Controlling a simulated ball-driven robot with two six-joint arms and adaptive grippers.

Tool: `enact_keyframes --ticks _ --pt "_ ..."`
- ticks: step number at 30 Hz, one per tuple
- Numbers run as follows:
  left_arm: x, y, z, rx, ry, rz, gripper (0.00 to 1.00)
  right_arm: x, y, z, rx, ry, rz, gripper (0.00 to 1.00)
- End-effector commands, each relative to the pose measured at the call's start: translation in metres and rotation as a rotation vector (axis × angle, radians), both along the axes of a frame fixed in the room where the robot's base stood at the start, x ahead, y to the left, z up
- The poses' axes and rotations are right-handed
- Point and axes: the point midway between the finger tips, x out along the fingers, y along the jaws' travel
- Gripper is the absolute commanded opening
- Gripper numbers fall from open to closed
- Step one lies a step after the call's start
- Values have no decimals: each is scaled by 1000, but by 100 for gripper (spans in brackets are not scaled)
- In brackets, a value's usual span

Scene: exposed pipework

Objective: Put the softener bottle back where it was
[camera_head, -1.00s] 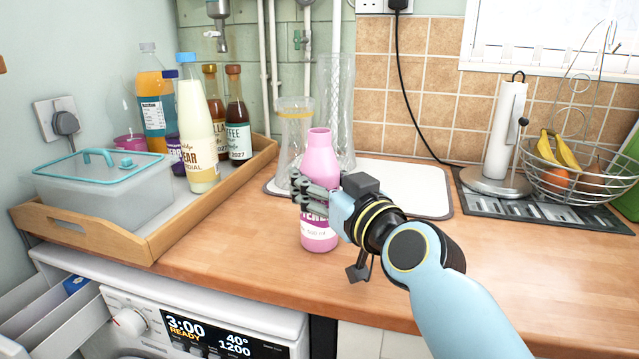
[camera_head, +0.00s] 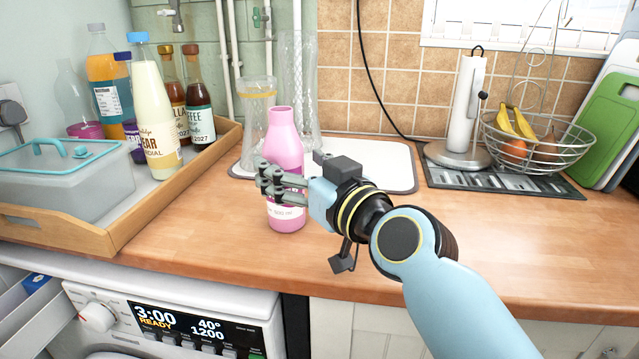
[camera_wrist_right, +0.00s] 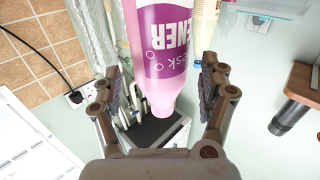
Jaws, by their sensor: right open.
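The pink softener bottle (camera_head: 285,150) stands upright on the wooden worktop near its front edge. My right gripper (camera_head: 270,183) is open at the bottle's middle, and its fingers cover part of the label in the head view. In the right wrist view the bottle (camera_wrist_right: 165,60) appears upside down, between the two spread fingers of the gripper (camera_wrist_right: 160,95), with a gap on each side. My left gripper is not in view.
A wooden tray (camera_head: 112,232) with bottles and a lidded tub (camera_head: 60,185) stands left. Behind the softener are glass vases (camera_head: 257,110) and a white mat (camera_head: 385,176). A fruit bowl (camera_head: 560,150) and paper towel holder (camera_head: 462,110) stand right. The worktop's front right is clear.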

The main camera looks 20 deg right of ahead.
Motion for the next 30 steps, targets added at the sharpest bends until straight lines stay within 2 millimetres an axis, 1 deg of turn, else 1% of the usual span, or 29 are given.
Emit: enact_keyframes --ticks 1,6,9,12,17,30 --pt "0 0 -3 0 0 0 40 -13 -3 -4 -2 3 0 77" --pt "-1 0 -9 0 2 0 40 -50 -10 -4 -2 4 1 77" --pt "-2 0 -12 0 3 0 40 -67 -13 -3 -3 3 0 77" --pt "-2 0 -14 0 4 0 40 -78 -15 -2 0 2 0 77" --pt "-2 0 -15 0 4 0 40 -84 -16 0 0 0 1 77" --pt "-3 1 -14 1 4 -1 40 -84 -16 0 0 0 1 77"
